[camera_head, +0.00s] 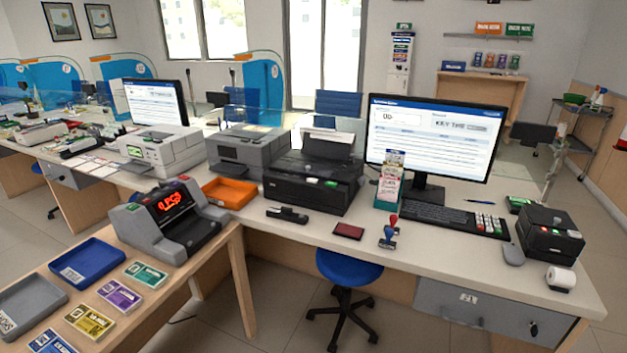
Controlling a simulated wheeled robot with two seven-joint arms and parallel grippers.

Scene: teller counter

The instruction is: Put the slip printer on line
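Several printer-like machines stand on the counter, and I cannot tell for certain which is the slip printer. A small black printer (548,240) with small coloured buttons sits at the right end, beside a paper roll (561,277). A grey printer (248,152) and a white printer (165,152) with a green display stand farther left. Neither of my grippers is in view.
A monitor (436,139), keyboard (438,217), keypad (489,225) and mouse (512,254) are on the counter (430,265). Stamps (389,232), a red ink pad (348,231) and a stapler (287,214) lie near the front edge. A blue stool (348,267) stands before it.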

